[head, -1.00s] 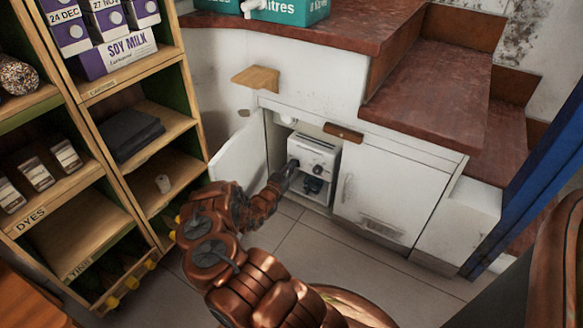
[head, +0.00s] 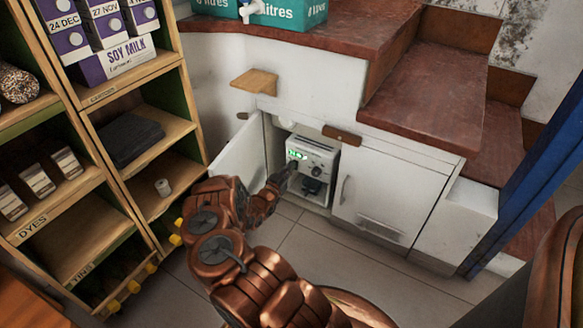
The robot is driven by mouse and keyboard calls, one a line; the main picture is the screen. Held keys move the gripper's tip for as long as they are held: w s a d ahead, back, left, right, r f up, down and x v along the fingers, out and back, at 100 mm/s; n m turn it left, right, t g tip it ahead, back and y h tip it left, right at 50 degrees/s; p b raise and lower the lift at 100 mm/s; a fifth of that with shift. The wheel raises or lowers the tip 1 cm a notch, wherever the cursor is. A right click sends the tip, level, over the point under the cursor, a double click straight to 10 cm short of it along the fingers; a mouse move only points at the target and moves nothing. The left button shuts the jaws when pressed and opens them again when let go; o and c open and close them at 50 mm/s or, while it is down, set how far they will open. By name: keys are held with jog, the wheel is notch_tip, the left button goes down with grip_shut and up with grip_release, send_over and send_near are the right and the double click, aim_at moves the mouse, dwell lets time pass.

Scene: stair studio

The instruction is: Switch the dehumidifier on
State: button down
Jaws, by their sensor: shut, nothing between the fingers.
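The dehumidifier (head: 318,158) is a small white box with a dark lower opening, standing inside an open low cupboard under the stepped counter. A green lit display (head: 296,154) glows on the upper left of its front. My gripper (head: 287,168) is shut and empty, at the front of the dehumidifier just below the display. I cannot tell whether the fingertips touch the front. The gripper hides part of the dehumidifier's left side.
The cupboard's left door (head: 240,158) stands open beside my arm. The right door (head: 388,192) is closed. A wooden shelf unit (head: 190,140) with cartons stands at left. A small wooden ledge (head: 256,80) juts out above. The tiled floor (head: 330,250) in front is clear.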

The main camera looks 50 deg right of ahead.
jog(key=s+a+r+p, duration=0.1)
jog(key=a+r+p, duration=0.1)
jog(key=a, duration=1.1)
jog(key=shift+p, duration=0.35)
jog(key=shift+r, duration=0.15)
